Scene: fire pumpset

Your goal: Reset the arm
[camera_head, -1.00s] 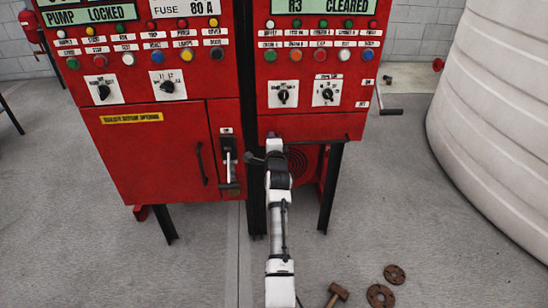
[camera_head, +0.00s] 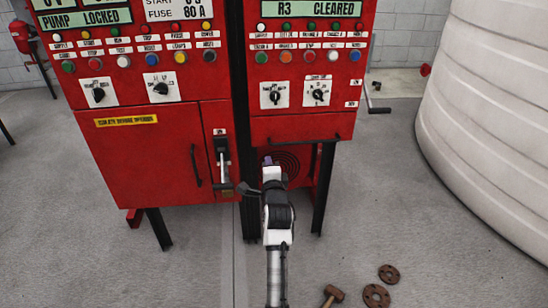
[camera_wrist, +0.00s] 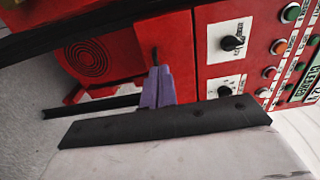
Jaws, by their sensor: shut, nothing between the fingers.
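My arm reaches up from the bottom of the head view toward the red control cabinets. My gripper (camera_head: 267,160) is at the arm's far end, small and partly hidden by the wrist, below the right cabinet (camera_head: 296,127). In the wrist view the purple fingers of my gripper (camera_wrist: 158,86) are together with nothing between them. Behind them in that view are red panels, a round grille and the switches of the right cabinet (camera_wrist: 205,75).
The left cabinet (camera_head: 150,175) has a lever handle (camera_head: 223,165) close to the left of my gripper. A dark crank (camera_head: 376,104) lies right of the cabinets. A large white tank (camera_head: 490,130) stands at right. A hammer (camera_head: 332,295) and two brown discs (camera_head: 376,296) lie on the floor.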

